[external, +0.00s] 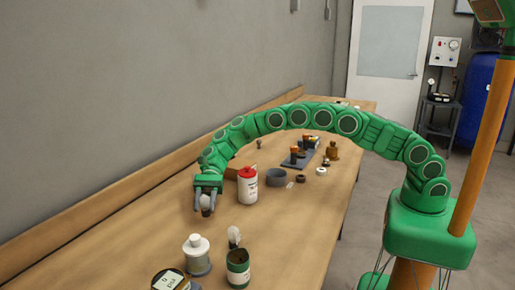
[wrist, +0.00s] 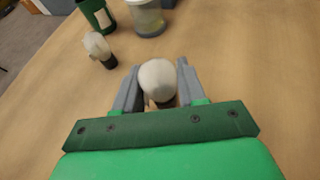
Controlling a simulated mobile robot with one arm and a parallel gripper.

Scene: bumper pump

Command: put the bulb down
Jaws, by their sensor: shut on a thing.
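The bulb (wrist: 158,78) is a round whitish ball, held between the two grey fingers of my gripper (wrist: 157,88) in the wrist view. My gripper (external: 205,203) is shut on it and points down over the left part of the table in the external view. There the bulb (external: 206,201) shows small between the fingers. Its lower part is mostly hidden, and I cannot tell whether it touches the table (external: 130,225).
A white bottle with a red cap (external: 247,186) stands close to the right of my gripper. A white-topped container (external: 197,254), a pale-headed item (external: 234,237) and a green can (external: 238,268) stand nearer the camera. The table left of my gripper is clear.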

